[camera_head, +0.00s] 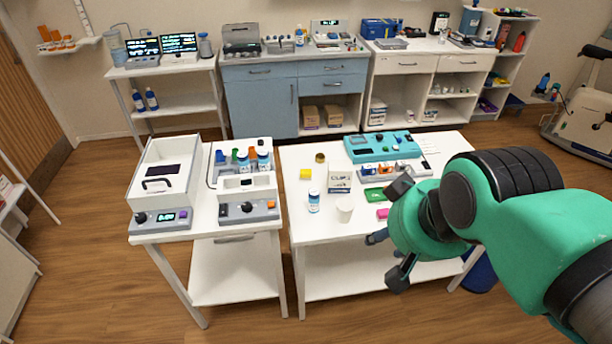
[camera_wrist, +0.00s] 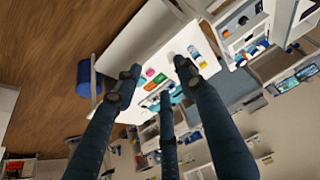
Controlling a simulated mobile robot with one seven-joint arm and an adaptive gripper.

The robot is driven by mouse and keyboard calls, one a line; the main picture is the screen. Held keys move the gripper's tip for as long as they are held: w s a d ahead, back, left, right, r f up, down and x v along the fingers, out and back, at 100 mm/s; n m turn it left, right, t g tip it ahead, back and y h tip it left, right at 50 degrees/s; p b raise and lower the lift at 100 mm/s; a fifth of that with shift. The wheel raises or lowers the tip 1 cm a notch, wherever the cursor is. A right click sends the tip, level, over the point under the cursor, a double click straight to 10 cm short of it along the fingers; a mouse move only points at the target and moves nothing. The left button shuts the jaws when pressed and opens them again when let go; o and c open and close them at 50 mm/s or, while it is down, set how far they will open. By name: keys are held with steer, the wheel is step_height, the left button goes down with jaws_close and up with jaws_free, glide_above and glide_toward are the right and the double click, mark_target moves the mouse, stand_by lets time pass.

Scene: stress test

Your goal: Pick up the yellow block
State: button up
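The yellow block (camera_head: 306,174) is small and lies on the white table (camera_head: 318,252) near its left back corner. It sits left of a white printed box (camera_head: 339,182) and behind a bottle with a blue-and-white label (camera_head: 314,201). My gripper (camera_head: 385,255) is right of the block and nearer the camera, beyond the table's front edge. In the wrist view my gripper (camera_wrist: 156,72) has its dark fingers spread apart with nothing between them. A small yellow patch (camera_wrist: 203,64) shows by the right finger; I cannot tell if it is the block.
A white cup (camera_head: 344,211), pink block (camera_head: 383,213), green piece (camera_head: 374,195) and brown round item (camera_head: 320,157) share the table. A teal device (camera_head: 384,146) stands at the back. A second table with white equipment (camera_head: 246,190) stands left, across a narrow gap.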

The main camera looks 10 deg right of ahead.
steer(key=o, duration=0.5)
steer(key=shift+o, duration=0.2)
steer(key=shift+r, duration=0.1)
